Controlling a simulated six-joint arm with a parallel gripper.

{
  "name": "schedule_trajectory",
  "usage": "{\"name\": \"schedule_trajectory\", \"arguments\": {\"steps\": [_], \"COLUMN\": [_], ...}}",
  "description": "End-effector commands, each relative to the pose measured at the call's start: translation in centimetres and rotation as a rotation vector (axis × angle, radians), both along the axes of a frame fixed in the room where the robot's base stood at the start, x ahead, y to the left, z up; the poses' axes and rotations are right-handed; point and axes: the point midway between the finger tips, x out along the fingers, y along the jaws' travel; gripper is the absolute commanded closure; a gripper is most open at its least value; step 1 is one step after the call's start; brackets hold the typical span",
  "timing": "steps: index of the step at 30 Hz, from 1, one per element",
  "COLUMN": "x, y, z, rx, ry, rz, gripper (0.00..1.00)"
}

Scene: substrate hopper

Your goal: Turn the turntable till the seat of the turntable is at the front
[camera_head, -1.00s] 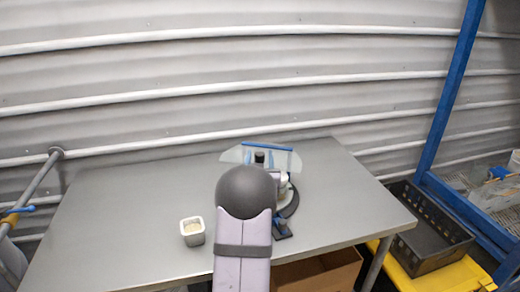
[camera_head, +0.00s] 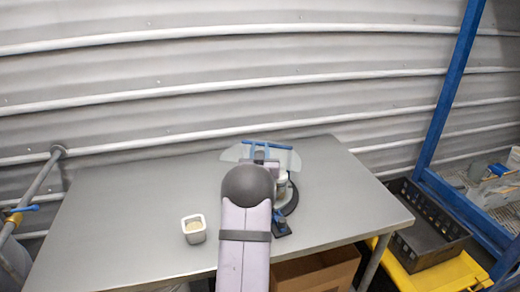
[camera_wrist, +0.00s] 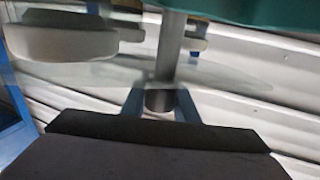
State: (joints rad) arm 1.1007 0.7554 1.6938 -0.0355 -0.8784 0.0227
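The turntable shows in the head view as a dark round edge (camera_head: 291,198) on the right part of the table, mostly hidden behind my arm. A small blue and dark piece (camera_head: 281,225) stands at its front; I cannot tell whether it is the seat. In the blurred wrist view, two blue-grey fingers of my gripper (camera_wrist: 160,104) stand on either side of a dark cylinder (camera_wrist: 159,99) below an upright grey post (camera_wrist: 170,48). I cannot tell whether they touch it. In the head view my arm hides most of the gripper; a blue bar shows near its end.
A white pot (camera_head: 194,237) with pale contents stands left of my arm on the grey table (camera_head: 120,215). The table's left side is clear. A clear panel (camera_head: 234,153) stands behind the turntable. A black crate (camera_head: 430,240) lies beyond the table's right edge.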

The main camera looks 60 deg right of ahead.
Motion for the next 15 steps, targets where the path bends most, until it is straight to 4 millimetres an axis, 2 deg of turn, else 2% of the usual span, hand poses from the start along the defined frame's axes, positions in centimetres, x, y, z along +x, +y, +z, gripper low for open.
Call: {"name": "schedule_trajectory", "arguments": {"steps": [1,2,3,15], "x": [0.0,0.0,0.0,0.25], "y": [0.01,0.01,0.01,0.08], "z": [0.01,0.01,0.02,0.03], "rx": [0.0,0.0,0.0,-0.006], "ry": [0.0,0.0,0.0,-0.006], "rz": [0.0,0.0,0.0,0.095], "gripper": [0.92,0.99,1.0,1.0]}}
